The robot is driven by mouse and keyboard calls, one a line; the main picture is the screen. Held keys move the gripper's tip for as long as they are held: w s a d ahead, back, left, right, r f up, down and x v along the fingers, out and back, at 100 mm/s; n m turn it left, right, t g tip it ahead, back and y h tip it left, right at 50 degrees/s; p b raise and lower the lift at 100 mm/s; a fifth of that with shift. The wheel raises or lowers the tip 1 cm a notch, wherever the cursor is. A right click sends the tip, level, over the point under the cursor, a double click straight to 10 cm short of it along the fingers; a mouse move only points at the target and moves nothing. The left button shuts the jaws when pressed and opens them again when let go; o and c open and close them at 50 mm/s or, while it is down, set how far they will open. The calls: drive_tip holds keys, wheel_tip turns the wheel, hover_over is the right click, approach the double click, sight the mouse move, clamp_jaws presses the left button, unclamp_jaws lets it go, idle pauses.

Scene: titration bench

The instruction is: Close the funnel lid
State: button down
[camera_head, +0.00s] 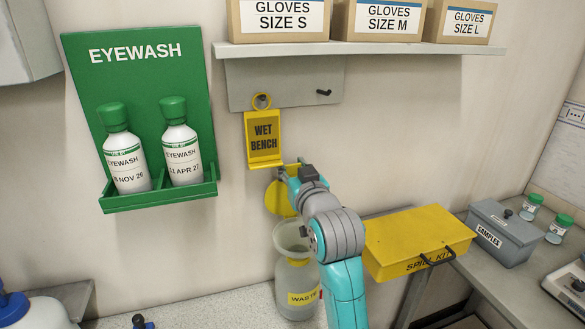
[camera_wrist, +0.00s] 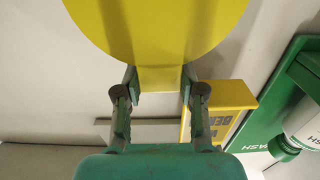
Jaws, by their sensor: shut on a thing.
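The yellow round funnel lid (camera_head: 279,198) stands raised near the wall, above and behind the open grey funnel (camera_head: 291,238) of the waste container (camera_head: 297,278). In the wrist view the lid (camera_wrist: 155,25) is a large yellow disc with a narrow tab. My gripper (camera_head: 291,176) is at the lid's upper part, below the wet bench sign. In the wrist view my gripper's fingers (camera_wrist: 158,85) are shut on the tab, one on each side. My wrist hides part of the lid in the head view.
The yellow wet bench sign (camera_head: 264,140) hangs on a hook just above my gripper. The green eyewash station (camera_head: 140,122) is on the wall at left. A yellow spill kit box (camera_head: 418,238) stands right of my arm. A shelf (camera_head: 370,48) with glove boxes is above.

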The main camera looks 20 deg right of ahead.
drive_tip(key=shift+s+f+t, duration=0.3)
drive_tip(key=shift+s+t, duration=0.3)
drive_tip(key=shift+s, duration=0.2)
drive_tip(key=s+f+t, duration=0.7)
drive_tip(key=s+f, duration=0.4)
drive_tip(key=f, duration=0.3)
drive_tip(key=shift+s+f+t, duration=0.15)
drive_tip(key=shift+f+t, duration=0.2)
drive_tip(key=shift+t, duration=0.05)
drive_tip(key=shift+f, duration=0.15)
drive_tip(key=c, duration=0.7)
unclamp_jaws()
drive_tip(key=shift+o, duration=0.3)
drive_tip(key=shift+r, duration=0.2)
